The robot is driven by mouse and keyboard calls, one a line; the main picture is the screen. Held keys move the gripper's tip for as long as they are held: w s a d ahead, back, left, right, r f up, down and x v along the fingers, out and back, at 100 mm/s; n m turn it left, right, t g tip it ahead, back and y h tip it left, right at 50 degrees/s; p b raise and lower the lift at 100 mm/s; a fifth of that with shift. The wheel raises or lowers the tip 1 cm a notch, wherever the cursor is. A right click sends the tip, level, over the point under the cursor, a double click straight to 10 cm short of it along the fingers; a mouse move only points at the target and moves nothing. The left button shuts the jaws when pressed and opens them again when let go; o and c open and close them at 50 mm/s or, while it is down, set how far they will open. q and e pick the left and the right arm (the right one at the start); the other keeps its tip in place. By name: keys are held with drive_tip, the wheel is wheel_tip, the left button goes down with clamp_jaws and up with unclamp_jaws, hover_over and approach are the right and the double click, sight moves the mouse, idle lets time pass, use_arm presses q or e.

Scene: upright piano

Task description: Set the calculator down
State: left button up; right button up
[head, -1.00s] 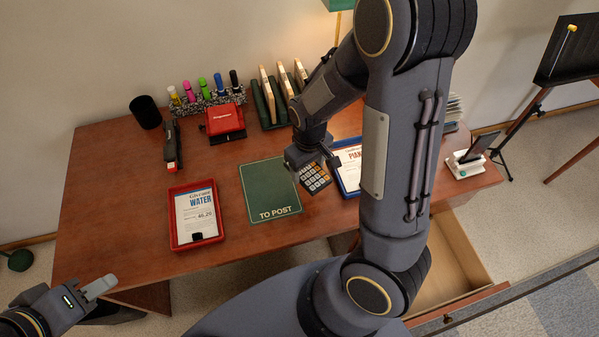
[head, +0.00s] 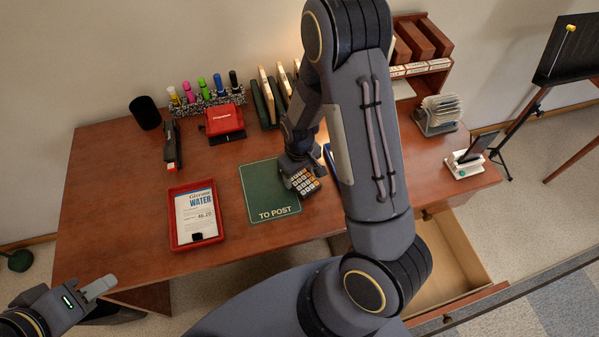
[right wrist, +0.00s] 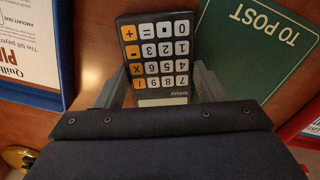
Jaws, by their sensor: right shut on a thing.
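The calculator (head: 303,182) is dark with white and orange keys. My right gripper (head: 290,165) is shut on it, at the right edge of the green "TO POST" mat (head: 268,205). In the right wrist view the calculator (right wrist: 156,55) sits between the two fingers (right wrist: 160,88), its keys facing the camera. Whether it touches the desk is hard to tell. My left gripper (head: 98,288) is at the lower left, off the desk; its fingers look close together, but their gap is not clear.
A red tray (head: 174,241) with a water bill lies left of the mat. A blue tray (right wrist: 67,60) with another bill lies on the calculator's other side, mostly hidden by my arm in the head view. A red hole punch (head: 224,121) stands behind. Bare desk (head: 110,190) lies at left.

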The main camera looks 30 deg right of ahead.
sight(300, 177)
drive_tip(key=o, duration=1)
drive_tip(key=shift+o, duration=0.2)
wheel_tip(300, 177, up, 12)
drive_tip(key=s+a+r+m+t+y, duration=0.3)
drive_tip(key=s+a+r+t, duration=0.1)
drive_tip(key=s+r, duration=1)
drive_tip(key=s+t, duration=0.1)
drive_tip(key=s, duration=0.2)
drive_tip(key=shift+t+y, duration=0.3)
drive_tip(key=shift+y, duration=0.1)
